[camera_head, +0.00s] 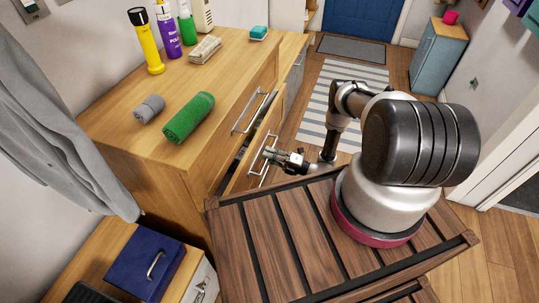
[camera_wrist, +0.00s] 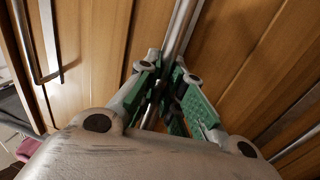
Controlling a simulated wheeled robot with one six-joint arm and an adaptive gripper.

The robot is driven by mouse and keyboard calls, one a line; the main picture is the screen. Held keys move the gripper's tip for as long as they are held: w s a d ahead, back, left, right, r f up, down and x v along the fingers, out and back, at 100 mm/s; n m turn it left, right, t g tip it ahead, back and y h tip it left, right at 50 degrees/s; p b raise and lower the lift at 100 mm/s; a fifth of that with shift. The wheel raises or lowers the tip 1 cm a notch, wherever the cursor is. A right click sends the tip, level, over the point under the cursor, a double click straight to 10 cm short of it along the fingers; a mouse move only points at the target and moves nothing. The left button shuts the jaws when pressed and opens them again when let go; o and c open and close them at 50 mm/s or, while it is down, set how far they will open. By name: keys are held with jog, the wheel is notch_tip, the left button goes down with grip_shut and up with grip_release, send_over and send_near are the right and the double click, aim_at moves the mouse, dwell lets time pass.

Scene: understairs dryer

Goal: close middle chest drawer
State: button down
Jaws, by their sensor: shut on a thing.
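The wooden chest of drawers (camera_head: 150,165) stands at the left in the head view. Its middle drawer (camera_head: 273,122) is pulled partly out, with a dark gap behind its front. The drawer's metal bar handle (camera_head: 262,160) is at its front. My gripper (camera_head: 272,155) is at this handle. In the wrist view its green-padded fingers (camera_wrist: 168,90) are closed around the bar handle (camera_wrist: 182,28), which runs up between them. The inside of the drawer is mostly hidden.
The upper drawer's handle (camera_head: 249,112) is just above the open drawer. A green rolled towel (camera_head: 188,118), a grey rolled cloth (camera_head: 149,108) and bottles stand or lie on the chest top. A blue box (camera_head: 145,263) is at lower left. A striped rug (camera_head: 345,90) lies on open floor beyond.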

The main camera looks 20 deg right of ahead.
aim_at(261, 152)
jog(key=shift+f+x, duration=0.2)
jog(key=shift+x, duration=0.9)
jog(key=shift+f+x, duration=0.2)
jog(key=shift+x, duration=0.9)
jog(key=shift+w, duration=0.15)
jog(key=c, duration=1.5)
grip_release()
jog(key=shift+a, duration=0.15)
jog(key=shift+c, duration=0.2)
jog(key=v, duration=1.2)
